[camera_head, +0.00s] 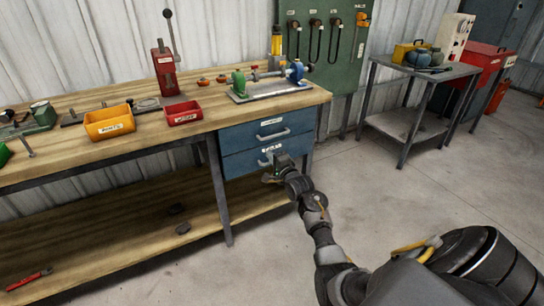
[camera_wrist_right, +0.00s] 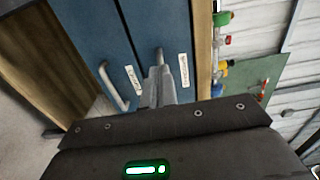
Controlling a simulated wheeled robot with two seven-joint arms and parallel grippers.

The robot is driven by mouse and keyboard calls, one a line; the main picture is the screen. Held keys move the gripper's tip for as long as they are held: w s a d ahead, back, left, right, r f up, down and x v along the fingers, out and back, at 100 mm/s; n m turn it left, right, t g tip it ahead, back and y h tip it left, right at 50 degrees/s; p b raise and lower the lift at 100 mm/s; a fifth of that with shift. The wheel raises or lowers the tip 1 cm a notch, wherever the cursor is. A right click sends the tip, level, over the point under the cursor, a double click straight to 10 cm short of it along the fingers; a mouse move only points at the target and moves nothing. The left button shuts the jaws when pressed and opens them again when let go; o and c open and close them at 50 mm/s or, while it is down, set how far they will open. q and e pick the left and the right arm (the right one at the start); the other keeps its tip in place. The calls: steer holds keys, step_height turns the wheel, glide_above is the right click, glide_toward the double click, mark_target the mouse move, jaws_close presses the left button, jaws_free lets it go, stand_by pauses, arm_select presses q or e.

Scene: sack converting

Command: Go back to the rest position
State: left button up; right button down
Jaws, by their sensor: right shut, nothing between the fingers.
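My right gripper (camera_head: 272,172) is shut and empty, in front of the blue lower drawer (camera_head: 238,163) at the right end of the workbench. Its arm comes in from the lower right. In the right wrist view the closed fingers (camera_wrist_right: 168,78) point at the blue drawer fronts and partly cover one handle; I cannot tell whether they touch it. The other handle (camera_wrist_right: 113,88) is clear of the fingers there. The upper drawer (camera_head: 245,138) and the lower drawer both look shut. My left gripper is not in view.
The workbench (camera_head: 210,118) carries a yellow bin (camera_head: 110,125), a red bin (camera_head: 182,115) and a fixture with green and blue ends (camera_head: 268,85). A bench leg (camera_head: 218,190) stands left of the drawers. A grey table (camera_head: 425,72) stands back right. The floor (camera_head: 420,190) between is clear.

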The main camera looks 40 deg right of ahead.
steer(key=shift+s, duration=0.2)
steer(key=shift+f, duration=0.1)
